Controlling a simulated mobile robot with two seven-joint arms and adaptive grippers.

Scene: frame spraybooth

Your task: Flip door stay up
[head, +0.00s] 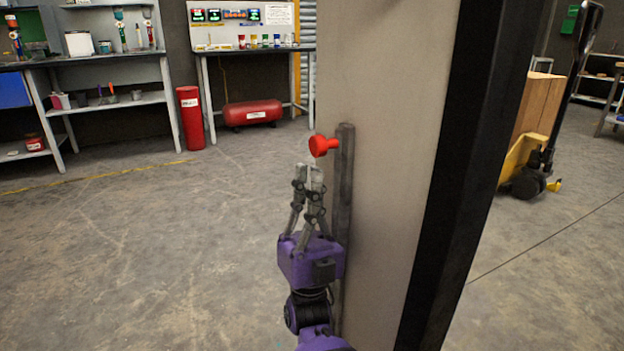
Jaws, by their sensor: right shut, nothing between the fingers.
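The door stay (344,200) is a dark grey bar standing upright against the face of a light grey door panel (390,130). A red knob (322,146) sticks out to the left near its top end. My right gripper (310,170), on a purple arm, is shut and empty. Its fingertips point up and appear just below and left of the red knob. I cannot tell whether they touch it. The lower part of the stay is partly hidden behind my right gripper and arm. My left gripper is not in view.
The door has a thick black edge (455,190) on its right. Shelves (100,100), a red cylinder (190,118) and a bench with a red tank (252,113) stand at the back. A yellow pallet jack (520,165) is at the right. The floor left of the door is clear.

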